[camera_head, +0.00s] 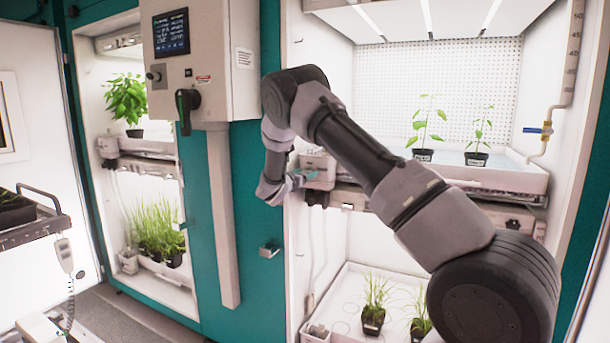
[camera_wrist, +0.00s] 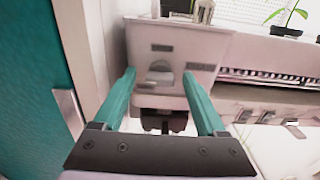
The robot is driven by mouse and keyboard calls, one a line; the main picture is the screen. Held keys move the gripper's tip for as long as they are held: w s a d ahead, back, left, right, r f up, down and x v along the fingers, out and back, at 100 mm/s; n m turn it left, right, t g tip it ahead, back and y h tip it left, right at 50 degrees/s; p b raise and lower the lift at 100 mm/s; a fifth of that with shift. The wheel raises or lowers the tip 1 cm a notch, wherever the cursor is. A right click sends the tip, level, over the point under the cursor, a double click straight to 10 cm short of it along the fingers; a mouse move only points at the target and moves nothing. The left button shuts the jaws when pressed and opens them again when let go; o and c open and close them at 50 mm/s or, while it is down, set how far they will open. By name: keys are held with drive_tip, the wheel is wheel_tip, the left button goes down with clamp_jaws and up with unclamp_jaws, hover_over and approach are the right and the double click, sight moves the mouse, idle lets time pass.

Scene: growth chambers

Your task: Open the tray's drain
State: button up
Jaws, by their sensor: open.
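The upper tray (camera_head: 510,185) is white and holds two potted seedlings in the right chamber. A pale box (camera_head: 318,160) sits at its left end; in the wrist view the box (camera_wrist: 190,48) carries a grey rounded knob or lever (camera_wrist: 158,77) on its front. My gripper (camera_wrist: 160,76) is open, its teal fingers on either side of the knob; I cannot tell whether they touch it. In the head view my gripper (camera_head: 300,177) is at the box, partly hidden by my arm. The drain itself is not clearly identifiable.
A blue-and-yellow valve (camera_head: 540,130) is on the pipe at the chamber's right. A lower tray (camera_head: 345,310) with plants is below. A teal post (camera_wrist: 25,90) with a metal latch (camera_wrist: 68,112) is close on the left. A control box (camera_head: 200,60) hangs at upper left.

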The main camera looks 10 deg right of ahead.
clamp_jaws()
drive_tip(key=shift+m, duration=0.3)
drive_tip(key=m, duration=0.3)
drive_tip(key=shift+m, duration=0.3)
drive_tip(key=m, duration=0.4)
drive_tip(key=shift+m, duration=0.3)
drive_tip(key=m, duration=0.4)
drive_tip(key=shift+m, duration=0.3)
drive_tip(key=shift+d+f+m, duration=0.1)
drive_tip(key=shift+m, duration=2.1)
